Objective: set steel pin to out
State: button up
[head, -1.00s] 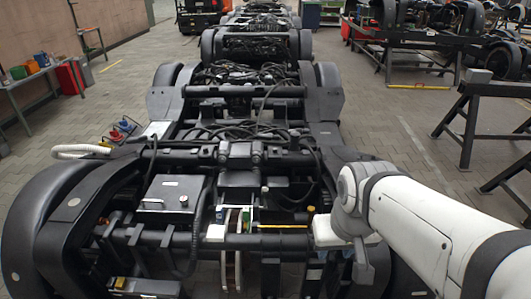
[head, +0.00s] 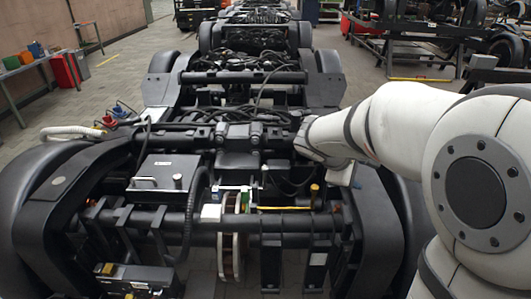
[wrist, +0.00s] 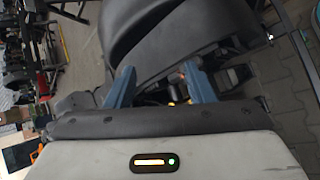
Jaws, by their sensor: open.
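My gripper (wrist: 160,84) shows in the wrist view as two blue fingers standing apart, open, with nothing clearly held between them. Beyond the fingers are dark bogie parts and small yellow and orange-red bits. In the head view my gripper (head: 346,174) is partly hidden by its own wrist, over the right side of the near bogie (head: 280,240). An upright yellow-topped rod (head: 315,192) stands just left of and below it. I cannot make out a steel pin for certain in either view.
A dark curved fender (wrist: 175,35) lies close beyond the fingers in the wrist view. A grey box (head: 165,172) sits on the bogie's left. A yellow bar (head: 285,208) lies across the middle. Open paved floor (head: 90,100) runs along the left.

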jog(key=w+a+f+n+t+h+b, duration=0.1)
jog(key=w+a+f+n+t+b, duration=0.15)
jog(key=w, duration=0.25)
jog(key=w+a+f+n+t+h+b, duration=0.1)
jog(key=w+f+n+b, duration=0.1)
jog(key=w+f+n, duration=0.3)
jog(key=n+t+y+b, duration=0.6)
jog(key=n+t+b, duration=0.35)
jog(key=n, duration=0.45)
send_over(264, 171)
jog(key=d+v, duration=0.1)
jog(key=v, duration=0.5)
notch_tip(264, 171, down, 12)
notch_tip(264, 171, down, 9)
jog(key=b, duration=0.3)
jog(key=shift+n+y, duration=0.3)
jog(key=shift+n, duration=0.05)
jog(key=w, duration=0.2)
jog(key=w+b, duration=0.1)
jog(key=w, duration=0.1)
jog(key=w+r, duration=0.1)
jog(key=w, duration=0.1)
jog(key=shift+d+b, duration=0.1)
jog(key=shift+b, duration=0.2)
jog(key=shift+w+d+r, duration=0.1)
jog(key=shift+w+d, duration=0.05)
jog(key=shift+w, duration=0.55)
grip_shut()
